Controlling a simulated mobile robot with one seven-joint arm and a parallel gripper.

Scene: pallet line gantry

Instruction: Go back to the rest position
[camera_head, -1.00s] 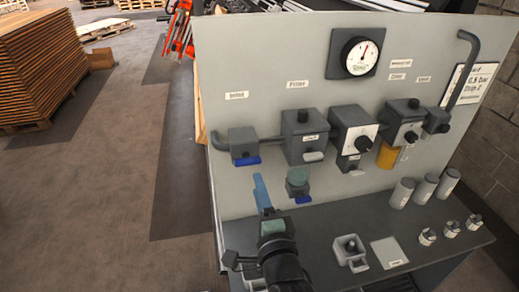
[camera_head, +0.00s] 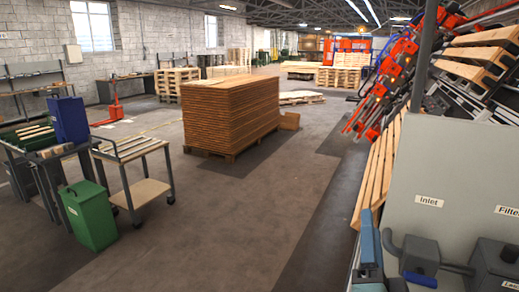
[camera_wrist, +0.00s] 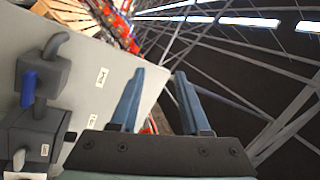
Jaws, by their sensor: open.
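My gripper (camera_wrist: 159,76) shows in the wrist view with its two blue fingers apart and nothing between them. In the head view part of my gripper (camera_head: 368,248) shows at the bottom right, beside the left edge of the grey panel (camera_head: 430,150). The inlet valve (camera_head: 420,258) with its blue handle is just right of it in that view. In the wrist view the valve (camera_wrist: 40,75) is at the left, clear of the fingers. The rest of my arm is out of view.
A stack of brown boards (camera_head: 230,125) stands on the floor in the middle. A cart (camera_head: 140,175) and a green bin (camera_head: 88,215) are at the left. Red machinery (camera_head: 400,65) and leaning slats (camera_head: 378,165) are behind the panel. The floor between is clear.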

